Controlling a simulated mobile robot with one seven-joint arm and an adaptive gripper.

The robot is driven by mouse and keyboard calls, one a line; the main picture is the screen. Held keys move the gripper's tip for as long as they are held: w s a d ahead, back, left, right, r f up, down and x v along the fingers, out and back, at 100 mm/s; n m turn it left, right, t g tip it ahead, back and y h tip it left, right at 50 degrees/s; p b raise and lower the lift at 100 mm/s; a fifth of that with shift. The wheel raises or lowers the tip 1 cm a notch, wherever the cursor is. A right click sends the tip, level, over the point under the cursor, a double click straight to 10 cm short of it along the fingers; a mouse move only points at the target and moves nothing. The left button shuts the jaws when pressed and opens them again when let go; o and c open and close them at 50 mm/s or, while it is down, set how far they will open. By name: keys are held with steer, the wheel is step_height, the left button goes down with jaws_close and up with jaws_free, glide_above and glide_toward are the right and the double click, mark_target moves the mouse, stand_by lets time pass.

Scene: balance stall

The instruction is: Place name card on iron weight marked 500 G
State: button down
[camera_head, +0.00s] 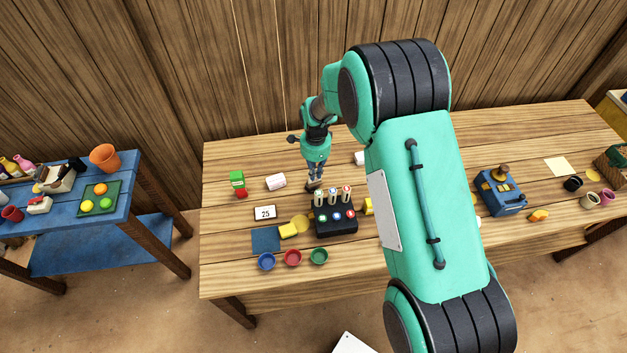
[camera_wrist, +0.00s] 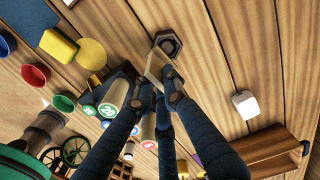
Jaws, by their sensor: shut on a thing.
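My gripper (camera_head: 316,180) is low over the table behind the black rack, its fingers pointing down. In the wrist view, my gripper (camera_wrist: 158,88) is shut on a small pale cream piece (camera_wrist: 155,67), which looks like the name card seen nearly edge-on; the fingers hide part of it. A dark hexagonal weight (camera_wrist: 168,42) with a recessed top lies just beyond the card's end. The card's end overlaps or almost meets the weight's edge in the picture; I cannot tell whether they touch. No marking on the weight is readable.
The black rack (camera_head: 336,223) with pale cylinders stands close in front of my gripper. A blue mat (camera_head: 265,240), a card reading 25 (camera_head: 265,212) and several bowls lie nearby. Bare table lies behind.

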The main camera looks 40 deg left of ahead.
steer(key=shift+w+a+r+b, duration=0.25)
steer(key=shift+r+b, duration=0.15)
steer(key=shift+b, duration=0.3)
step_height(320, 180, up, 7)
steer(key=a+m+b, duration=0.1)
steer(key=m+b, duration=0.1)
steer(key=b, duration=0.5)
steer(key=shift+a, duration=0.15)
steer(key=shift+w, duration=0.1)
step_height(320, 180, down, 6)
steer(key=b, duration=0.1)
steer(key=shift+f, duration=0.15)
steer(key=shift+f+b, duration=0.35)
steer(key=shift+f, duration=1.5)
steer(key=shift+f, duration=0.15)
